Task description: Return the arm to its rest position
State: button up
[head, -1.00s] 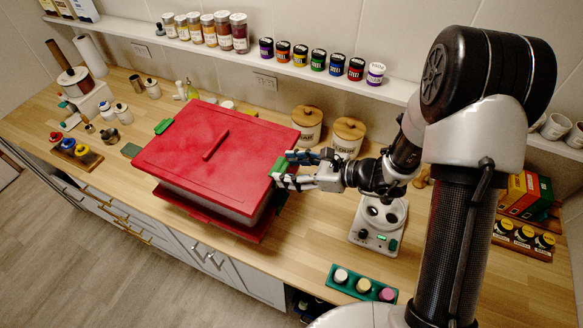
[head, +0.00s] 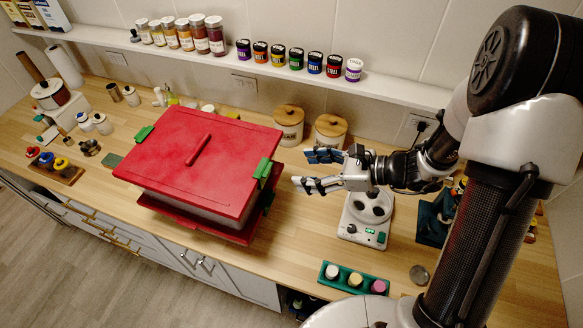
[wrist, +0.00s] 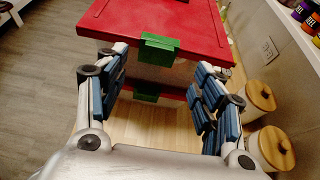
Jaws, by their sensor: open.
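My gripper (head: 312,171) is open and empty over the counter, with its fingers pointing left. It is a short gap to the right of a box with a red lid (head: 165,150) and green side latches. In the wrist view the open fingers (wrist: 158,105) frame the near green latch (wrist: 160,46) on the red lid (wrist: 150,18), with wood counter visible between them. The lid lies flat on the box, and a red base shows below it. My arm reaches in from the right side of the head view.
Two canisters with wooden lids (head: 289,113) stand behind my gripper. A green tray of small jars (head: 354,279) lies at the front edge. A shelf (head: 400,90) with jars runs along the wall.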

jog(key=shift+v, duration=1.05)
jog(key=s+a+n+g+h+b, duration=0.35)
jog(key=s+n+b, duration=0.45)
jog(key=s+n, duration=0.35)
jog(key=s+d+f+n+t+h+b, duration=0.2)
jog(key=s+d+n+t+h+b, duration=0.1)
jog(key=s+d+n+h+b, duration=0.5)
jog(key=d+n+h, duration=0.1)
jog(key=d+n, duration=0.1)
jog(key=shift+d, duration=0.4)
jog(key=shift+n+t, duration=0.25)
